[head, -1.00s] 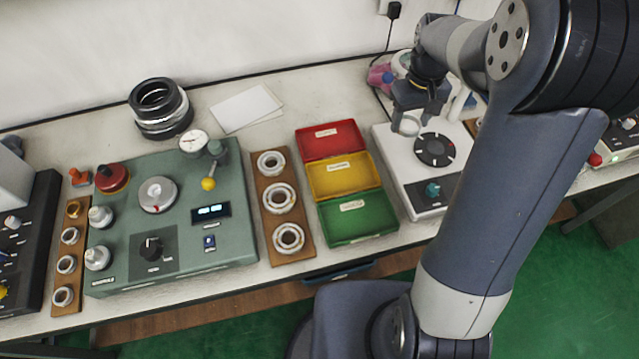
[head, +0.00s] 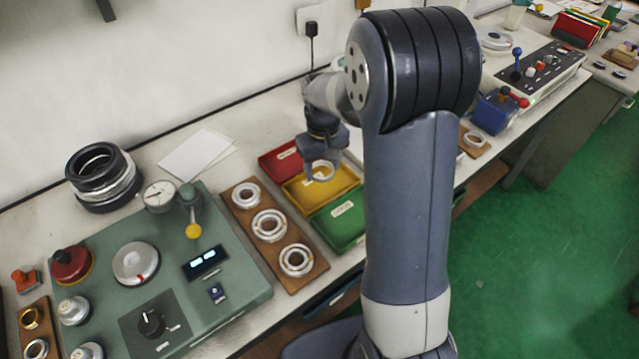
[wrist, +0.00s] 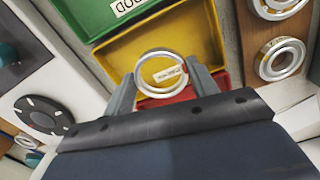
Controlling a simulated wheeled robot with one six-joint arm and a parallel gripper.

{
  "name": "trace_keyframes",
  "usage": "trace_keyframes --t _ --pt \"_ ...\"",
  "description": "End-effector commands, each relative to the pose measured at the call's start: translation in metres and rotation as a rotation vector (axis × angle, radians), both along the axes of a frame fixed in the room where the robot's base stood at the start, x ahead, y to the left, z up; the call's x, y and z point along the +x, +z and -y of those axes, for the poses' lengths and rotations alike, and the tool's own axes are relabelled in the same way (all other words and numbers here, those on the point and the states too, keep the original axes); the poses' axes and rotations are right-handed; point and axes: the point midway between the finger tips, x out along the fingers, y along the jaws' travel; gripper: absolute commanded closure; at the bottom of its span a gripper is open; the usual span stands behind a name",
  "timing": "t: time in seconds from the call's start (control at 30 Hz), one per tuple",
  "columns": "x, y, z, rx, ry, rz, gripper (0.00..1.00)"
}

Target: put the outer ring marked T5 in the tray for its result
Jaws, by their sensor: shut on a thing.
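My gripper (head: 322,165) is shut on a silver ring (wrist: 161,54), which it holds over the yellow tray (head: 345,184). In the wrist view the ring sits between the two fingers, with the yellow tray (wrist: 205,30) below and a white label seen through its hole. The held ring (head: 322,171) also shows in the head view. I cannot read a T5 mark on it. The red tray (head: 275,160) is behind the yellow one and the green tray (head: 340,222) is in front. All the visible tray floor is empty.
A wooden board (head: 297,283) with several rings stands left of the trays. The green test machine (head: 240,285) with a dial gauge is farther left.

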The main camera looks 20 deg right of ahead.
Motion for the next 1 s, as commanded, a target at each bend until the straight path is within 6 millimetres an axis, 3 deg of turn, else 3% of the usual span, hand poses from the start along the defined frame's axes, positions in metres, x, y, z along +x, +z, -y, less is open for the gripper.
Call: trace_keyframes --t 0.47,0.83,0.87,1.0 --pt "0.000 -0.053 0.000 0.000 0.001 -0.001 0.73" --pt "0.000 -0.058 0.000 0.000 0.001 0.001 0.73" --pt "0.000 -0.057 0.000 0.000 0.001 0.001 0.42" --pt "0.000 -0.057 0.000 0.000 0.001 0.001 0.31"
